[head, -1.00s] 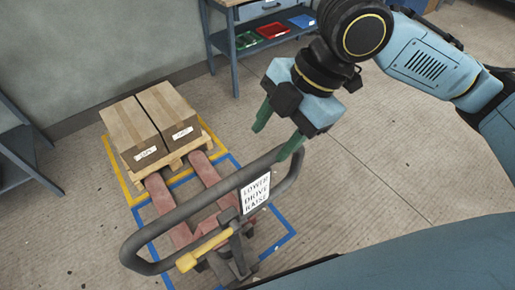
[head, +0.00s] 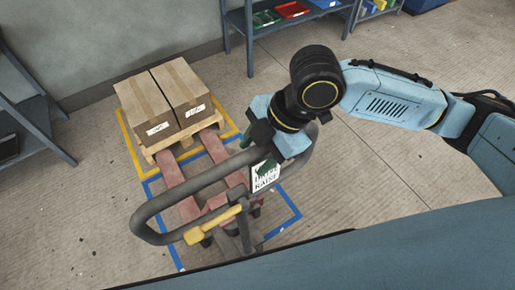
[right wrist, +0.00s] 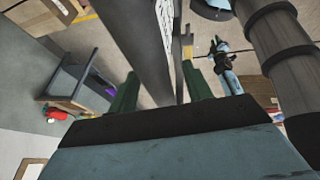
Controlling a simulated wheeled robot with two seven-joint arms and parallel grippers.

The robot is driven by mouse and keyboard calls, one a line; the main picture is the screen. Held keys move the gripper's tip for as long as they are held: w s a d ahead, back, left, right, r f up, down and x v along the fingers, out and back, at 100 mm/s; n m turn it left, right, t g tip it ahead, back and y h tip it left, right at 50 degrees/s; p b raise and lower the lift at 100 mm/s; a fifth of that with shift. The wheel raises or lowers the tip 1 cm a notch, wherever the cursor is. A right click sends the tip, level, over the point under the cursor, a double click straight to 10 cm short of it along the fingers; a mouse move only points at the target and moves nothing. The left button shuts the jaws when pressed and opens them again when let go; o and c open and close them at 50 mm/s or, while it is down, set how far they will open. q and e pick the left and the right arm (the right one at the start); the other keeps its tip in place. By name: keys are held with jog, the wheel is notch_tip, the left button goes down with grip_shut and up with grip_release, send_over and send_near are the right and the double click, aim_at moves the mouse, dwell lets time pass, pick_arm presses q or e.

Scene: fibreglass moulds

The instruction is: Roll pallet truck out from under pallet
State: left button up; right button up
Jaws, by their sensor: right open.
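The pallet truck has red forks (head: 174,178) that run under the wooden pallet (head: 183,144). Its dark looped handle (head: 180,196) rises toward me, with a yellow lever (head: 212,225) and a white label reading LOWER, DRIVE, RAISE (head: 264,183). Two cardboard boxes (head: 165,95) stand on the pallet. My right gripper (head: 257,154) is open at the far right part of the handle loop, and a green finger covers part of the label. In the right wrist view, a grey handle bar (right wrist: 145,45) shows between the open fingers (right wrist: 160,92).
Yellow floor tape (head: 131,150) surrounds the pallet, and blue tape (head: 284,232) outlines the truck's area. A shelf (head: 20,110) stands at left, and a blue bench (head: 236,22) with coloured trays stands at the back. The floor to the right (head: 400,180) is clear.

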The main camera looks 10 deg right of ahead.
grip_shut()
pick_arm(q)
jog(key=shift+w, duration=0.1)
dwell(1.2)
